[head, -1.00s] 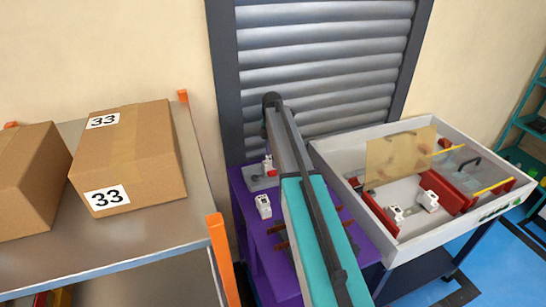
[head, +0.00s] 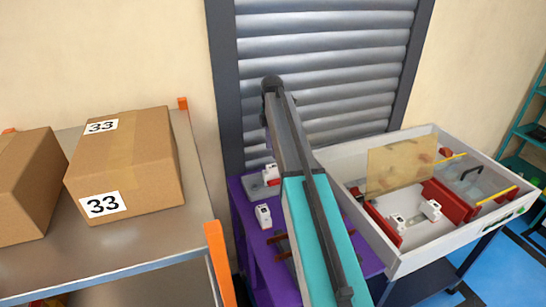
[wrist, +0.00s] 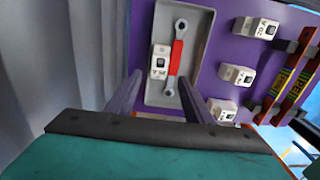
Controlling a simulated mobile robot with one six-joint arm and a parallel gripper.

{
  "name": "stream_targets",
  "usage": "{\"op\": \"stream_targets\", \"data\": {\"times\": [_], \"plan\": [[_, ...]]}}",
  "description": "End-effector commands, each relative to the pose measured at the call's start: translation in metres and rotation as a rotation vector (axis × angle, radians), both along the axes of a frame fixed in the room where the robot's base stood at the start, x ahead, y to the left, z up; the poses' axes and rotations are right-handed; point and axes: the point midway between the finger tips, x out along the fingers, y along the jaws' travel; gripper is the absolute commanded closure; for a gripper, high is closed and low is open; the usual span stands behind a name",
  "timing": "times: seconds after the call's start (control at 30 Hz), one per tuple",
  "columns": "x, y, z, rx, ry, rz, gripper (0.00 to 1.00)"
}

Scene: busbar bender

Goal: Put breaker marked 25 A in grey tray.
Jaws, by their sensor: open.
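The grey tray (wrist: 191,27) lies on the purple table in the wrist view. A white breaker (wrist: 160,62) stands in its left half; its label is upside down and looks like 25 A. A red-handled spanner (wrist: 176,57) lies beside it in the tray. My gripper (wrist: 160,78) is open and empty, its fingers apart over the tray's near part, in line with the breaker. In the head view the tray (head: 255,187) and its breaker (head: 270,171) show left of my arm; my gripper is hidden there.
Several breakers stand right of the tray: one marked 20 A (wrist: 256,28), a middle one (wrist: 236,74) and a lower one (wrist: 222,108). Busbars (wrist: 285,85) lie farther right. A white open-topped bender box (head: 395,262) stands right; a shelf with cartons (head: 125,165) stands left.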

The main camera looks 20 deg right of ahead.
Motion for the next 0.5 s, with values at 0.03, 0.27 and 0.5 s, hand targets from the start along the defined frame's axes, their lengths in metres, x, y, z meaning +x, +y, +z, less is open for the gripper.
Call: {"op": "stream_targets", "data": {"times": [0.03, 0.27, 0.5], "plan": [[0.001, 0.0, 0.006, 0.0, -0.002, 0.0, 0.53], [0.0, 0.0, 0.025, 0.0, -0.001, 0.0, 0.53], [0.0, 0.0, 0.03, 0.0, 0.0, 0.0, 0.53]]}}
